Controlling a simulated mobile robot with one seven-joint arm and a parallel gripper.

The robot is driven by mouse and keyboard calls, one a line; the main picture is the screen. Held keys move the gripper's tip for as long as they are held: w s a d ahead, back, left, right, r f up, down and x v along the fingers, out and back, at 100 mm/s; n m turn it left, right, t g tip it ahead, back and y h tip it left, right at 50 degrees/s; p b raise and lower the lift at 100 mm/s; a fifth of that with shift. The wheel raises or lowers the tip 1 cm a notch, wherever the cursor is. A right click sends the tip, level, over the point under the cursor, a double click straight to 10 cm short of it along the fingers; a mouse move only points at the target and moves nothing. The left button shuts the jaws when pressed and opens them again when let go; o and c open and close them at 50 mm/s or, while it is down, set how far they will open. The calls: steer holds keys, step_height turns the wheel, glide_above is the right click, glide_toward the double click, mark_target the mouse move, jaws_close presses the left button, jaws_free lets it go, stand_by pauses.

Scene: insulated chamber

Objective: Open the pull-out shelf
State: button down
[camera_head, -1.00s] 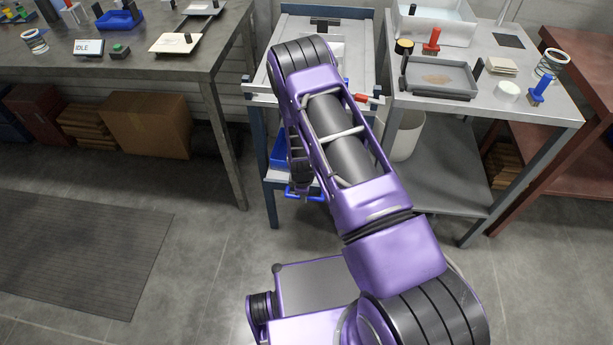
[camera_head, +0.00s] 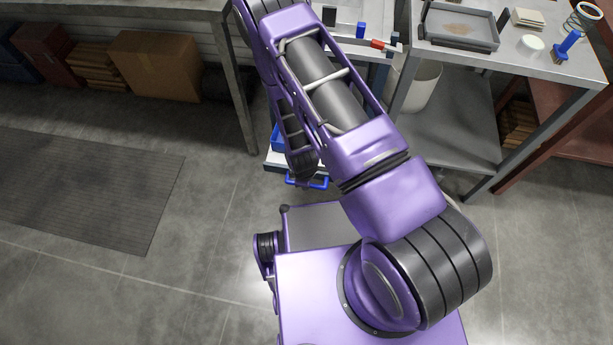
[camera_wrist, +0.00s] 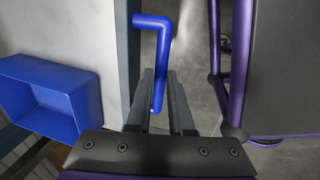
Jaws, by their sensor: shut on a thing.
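The pull-out shelf (camera_head: 278,161) is a pale board low in the stand at the centre of the head view, sticking out past the stand's front. It also shows at the left of the wrist view (camera_wrist: 85,35). Its blue bar handle (camera_wrist: 155,40) is on the front edge and also shows in the head view (camera_head: 318,184). My gripper (camera_wrist: 160,78) is shut on the handle, with the bar between its two fingers. In the head view my arm hides much of the shelf and stand.
A blue bin (camera_wrist: 40,98) sits on the shelf. To the right, a grey table (camera_head: 540,65) has a white bucket (camera_head: 420,85) below it. A dark workbench (camera_head: 238,80) stands to the left, with a cardboard box (camera_head: 155,65) under it. Floor by the mat (camera_head: 90,190) is clear.

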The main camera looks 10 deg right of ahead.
steer(key=shift+s+d, duration=0.1)
steer(key=c, duration=0.8)
jaws_free()
steer(key=shift+r, duration=0.1)
steer(key=s+r+p, duration=0.1)
steer(key=r, duration=0.4)
steer(key=s+r, duration=0.1)
steer(key=r, duration=0.5)
steer(key=s+a+r+p, duration=0.1)
steer(key=r, duration=0.4)
steer(key=shift+r+p, duration=0.3)
steer(key=shift+r, duration=0.1)
